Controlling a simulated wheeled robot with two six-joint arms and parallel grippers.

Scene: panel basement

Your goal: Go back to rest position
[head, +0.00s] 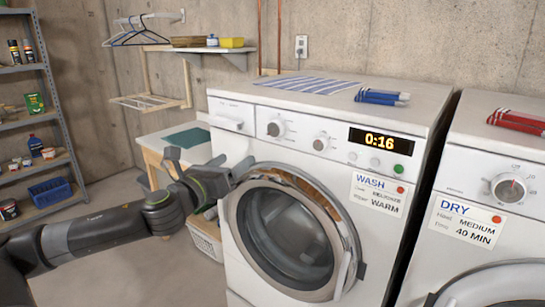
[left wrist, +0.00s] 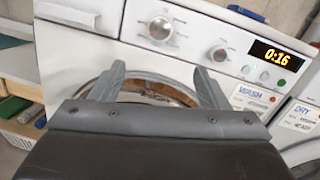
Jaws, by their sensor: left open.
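My left gripper (head: 228,176) is in front of the upper left of the washer (head: 237,205), beside its round door (head: 296,238). In the left wrist view its two fingers (left wrist: 164,88) are spread apart with nothing between them. My right gripper is in neither view.
A dryer (head: 459,176) stands to the right of the washer. A striped cloth (head: 307,84) and blue pens (head: 382,96) lie on the washer top. A small table (head: 150,142) and a basket (head: 205,238) are at its left. Shelves (head: 48,90) stand far left.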

